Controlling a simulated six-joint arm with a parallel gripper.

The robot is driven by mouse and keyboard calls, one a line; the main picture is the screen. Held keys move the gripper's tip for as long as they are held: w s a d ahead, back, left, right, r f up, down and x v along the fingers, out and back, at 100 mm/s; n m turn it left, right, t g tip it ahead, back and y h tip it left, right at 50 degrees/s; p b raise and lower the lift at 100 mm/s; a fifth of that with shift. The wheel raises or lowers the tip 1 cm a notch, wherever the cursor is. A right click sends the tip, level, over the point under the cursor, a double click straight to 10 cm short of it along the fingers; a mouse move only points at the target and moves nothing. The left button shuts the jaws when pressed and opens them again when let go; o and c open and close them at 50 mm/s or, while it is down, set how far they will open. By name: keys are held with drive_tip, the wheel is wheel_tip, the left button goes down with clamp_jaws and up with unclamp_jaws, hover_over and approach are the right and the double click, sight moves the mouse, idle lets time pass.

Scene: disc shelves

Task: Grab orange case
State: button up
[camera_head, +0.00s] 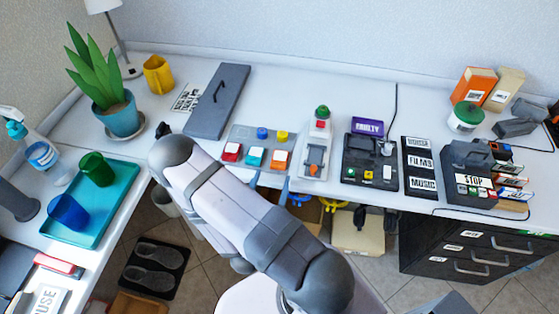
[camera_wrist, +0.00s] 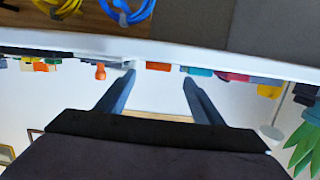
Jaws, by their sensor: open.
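A small orange case-like block (camera_head: 281,159) sits at the right end of the grey panel's front row, beside a teal block (camera_head: 255,156) and a red block (camera_head: 231,151). In the wrist view the orange block (camera_wrist: 158,66) shows beyond and between my fingertips. My gripper (camera_head: 269,184) is open and empty at the table's front edge, just short of the panel. Its two fingers also show spread apart in the wrist view (camera_wrist: 158,82). Orange also shows on cases in the right-hand rack (camera_head: 513,181) and on a box (camera_head: 474,85) at the back right.
Right of the panel stand a white lever device (camera_head: 315,150), a black device (camera_head: 371,165) and a label board (camera_head: 420,168). A plant (camera_head: 118,110) and teal tray (camera_head: 92,210) are at left. The table's front edge (camera_wrist: 240,62) lies close to my fingers.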

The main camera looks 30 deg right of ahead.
sight(279, 162)
drive_tip(key=shift+s+t, duration=0.15)
drive_tip(key=shift+t, duration=0.15)
drive_tip(key=shift+d, duration=0.1)
drive_tip(key=shift+x, duration=1.05)
drive_tip(key=shift+p, duration=0.3)
drive_tip(key=shift+w+d+p, duration=0.3)
drive_tip(key=shift+w+d, duration=0.1)
drive_tip(key=shift+d, duration=0.1)
drive_tip(key=shift+p+x, duration=0.45)
drive_tip(key=shift+x, duration=1.5)
drive_tip(key=shift+f, duration=0.1)
drive_tip(key=c, duration=1.2)
